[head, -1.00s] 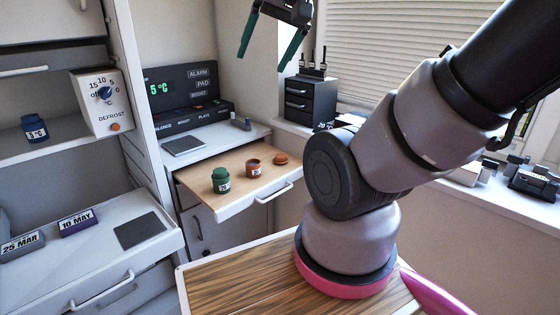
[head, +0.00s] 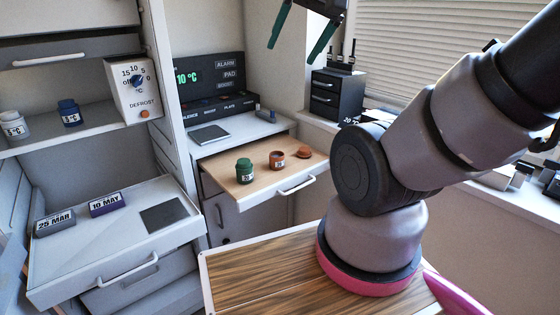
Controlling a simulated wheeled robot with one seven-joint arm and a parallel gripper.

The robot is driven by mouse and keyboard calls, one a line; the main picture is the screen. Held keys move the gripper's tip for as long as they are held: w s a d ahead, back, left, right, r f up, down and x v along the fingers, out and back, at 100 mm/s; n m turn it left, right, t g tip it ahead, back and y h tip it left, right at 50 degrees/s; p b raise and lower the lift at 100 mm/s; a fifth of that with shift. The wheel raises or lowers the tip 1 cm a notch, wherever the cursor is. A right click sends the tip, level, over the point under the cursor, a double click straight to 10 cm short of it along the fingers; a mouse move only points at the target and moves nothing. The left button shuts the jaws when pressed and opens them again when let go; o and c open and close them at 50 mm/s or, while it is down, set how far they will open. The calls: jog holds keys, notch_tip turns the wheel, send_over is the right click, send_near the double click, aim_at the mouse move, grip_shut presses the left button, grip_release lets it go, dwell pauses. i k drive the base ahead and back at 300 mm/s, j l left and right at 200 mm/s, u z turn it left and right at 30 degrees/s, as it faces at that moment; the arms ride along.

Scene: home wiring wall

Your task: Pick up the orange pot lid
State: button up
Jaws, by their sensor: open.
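The orange pot lid (head: 304,153) is a small flat disc lying on the wooden surface of the pulled-out drawer (head: 225,177), near its right back corner. Just left of it stands the orange pot (head: 277,159), open at the top, with a white label. A green pot (head: 244,171) with its lid on stands further left. My gripper (head: 297,48) is at the top of the head view, well above the drawer, with its two green-tipped fingers spread apart and nothing between them.
The drawer's handle (head: 297,186) sticks out in front. A display panel (head: 211,86) reading 10 °C stands behind. A small black drawer unit (head: 337,95) is on the sill at right. A lower left drawer (head: 100,243) holds two date blocks.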

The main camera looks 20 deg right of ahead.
aim_at(303, 152)
jog(key=i+l+u, duration=0.15)
jog(key=l, duration=0.2)
jog(key=i+l+u, duration=0.1)
jog(key=l, duration=0.3)
jog(key=i+l+u, duration=0.15)
jog(key=l, duration=0.25)
jog(key=l+u, duration=0.15)
jog(key=l, duration=0.2)
